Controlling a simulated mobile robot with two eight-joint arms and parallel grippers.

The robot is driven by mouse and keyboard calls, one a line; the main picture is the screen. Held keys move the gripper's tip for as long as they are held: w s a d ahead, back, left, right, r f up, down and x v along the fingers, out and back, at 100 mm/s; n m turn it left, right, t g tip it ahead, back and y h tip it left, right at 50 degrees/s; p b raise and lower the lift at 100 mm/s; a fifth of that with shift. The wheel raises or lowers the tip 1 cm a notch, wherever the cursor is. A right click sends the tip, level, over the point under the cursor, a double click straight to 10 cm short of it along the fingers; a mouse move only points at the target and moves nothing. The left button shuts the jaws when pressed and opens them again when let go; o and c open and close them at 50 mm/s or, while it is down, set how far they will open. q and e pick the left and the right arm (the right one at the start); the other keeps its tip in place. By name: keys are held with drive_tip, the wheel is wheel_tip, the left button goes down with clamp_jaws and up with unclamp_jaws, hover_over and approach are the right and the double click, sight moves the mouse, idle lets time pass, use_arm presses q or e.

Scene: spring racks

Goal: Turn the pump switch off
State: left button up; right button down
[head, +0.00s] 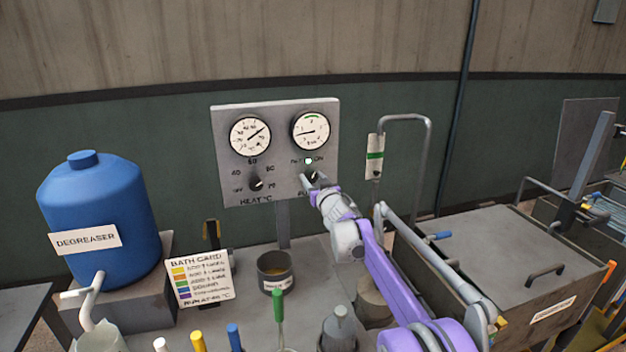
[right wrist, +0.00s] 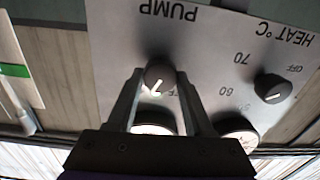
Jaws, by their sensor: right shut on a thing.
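The pump switch (head: 314,175) is a dark round knob at the lower right of the grey gauge panel (head: 290,194). In the right wrist view, the panel appears upside down, and the pump switch (right wrist: 160,76) shows below the word PUMP with a pale pointer mark toward the picture's bottom. My right gripper (head: 313,180) reaches up to the panel. Its two fingers (right wrist: 160,80) are shut on the pump switch, one on each side. A small white lamp (head: 308,161) is above the switch; the OFF/ON lettering is partly hidden. My left gripper is not in view.
The heat knob (head: 255,184) is left of the pump switch, below two gauges. A blue degreaser tank (head: 100,205), a bath card (head: 200,280) and a dark pot (head: 275,268) stand left. A lidded tank (head: 490,250) is right.

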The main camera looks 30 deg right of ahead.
drive_tip(key=n, duration=0.5)
drive_tip(key=shift+p, duration=0.3)
drive_tip(key=n+p, duration=0.1)
drive_tip(key=n, duration=0.4)
drive_tip(key=shift+a, duration=0.1)
drive_tip(key=shift+n, duration=0.4)
drive_tip(key=shift+c, duration=1.4)
unclamp_jaws()
drive_tip(key=shift+s, duration=0.1)
drive_tip(key=b+v, duration=0.1)
drive_tip(key=v, duration=0.9)
drive_tip(key=shift+s+b, duration=0.3)
drive_tip(key=shift+b, duration=0.1)
drive_tip(key=shift+a, duration=0.15)
